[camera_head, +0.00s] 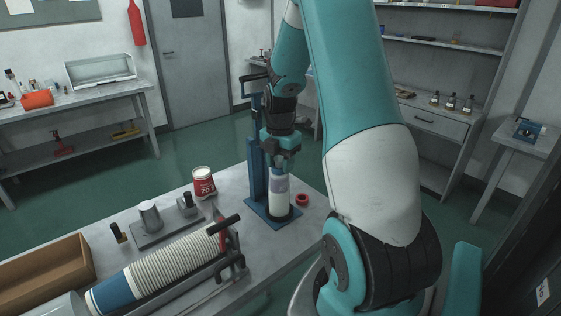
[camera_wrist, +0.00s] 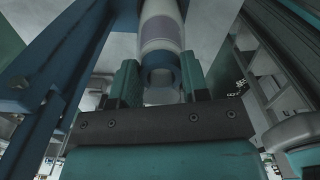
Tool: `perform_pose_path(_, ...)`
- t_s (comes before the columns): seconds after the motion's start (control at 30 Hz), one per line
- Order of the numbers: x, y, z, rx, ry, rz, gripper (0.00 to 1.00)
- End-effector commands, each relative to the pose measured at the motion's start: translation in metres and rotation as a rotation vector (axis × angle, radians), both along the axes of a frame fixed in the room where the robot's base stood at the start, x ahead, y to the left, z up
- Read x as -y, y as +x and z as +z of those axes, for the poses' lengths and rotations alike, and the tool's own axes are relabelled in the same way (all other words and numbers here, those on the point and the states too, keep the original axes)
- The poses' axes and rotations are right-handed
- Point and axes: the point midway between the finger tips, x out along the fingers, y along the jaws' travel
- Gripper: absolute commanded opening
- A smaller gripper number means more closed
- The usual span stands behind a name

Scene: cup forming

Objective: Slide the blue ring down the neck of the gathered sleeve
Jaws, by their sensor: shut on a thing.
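The sleeve (camera_head: 279,203), pale with a purple band, stands upright on the blue press stand on the table. My gripper (camera_head: 280,157) is directly above it, pointing down. In the wrist view my gripper (camera_wrist: 160,75) has one finger on each side of the blue ring (camera_wrist: 160,60) and is shut on it. The ring lies in line with the sleeve (camera_wrist: 162,30), at its narrow top end. A pale, see-through part shows inside the ring. How far the ring sits along the neck I cannot tell. In the head view my fingers largely hide the ring.
The blue press column (camera_head: 256,155) rises close on the left of my gripper. A red ring (camera_head: 302,199) lies right of the stand. A red and white tub (camera_head: 204,182), a metal cup (camera_head: 151,215) and a rack of stacked cups (camera_head: 165,268) stand to the left.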

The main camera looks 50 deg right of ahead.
Motion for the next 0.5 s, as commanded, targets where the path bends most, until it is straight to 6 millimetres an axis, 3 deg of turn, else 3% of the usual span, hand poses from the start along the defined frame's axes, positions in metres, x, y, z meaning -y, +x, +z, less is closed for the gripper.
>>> perform_pose_path(0.1,-0.0001,-0.0001,-0.0039,0.0,0.0,0.0,0.2)
perform_pose_path(0.13,0.0,0.0,-0.0028,0.0,0.0,0.0,0.49)
perform_pose_path(0.23,0.0,-0.0001,-0.0024,0.0,0.0,0.0,0.71)
perform_pose_path(0.5,0.0001,0.0,-0.0019,0.0,0.0,0.0,0.71)
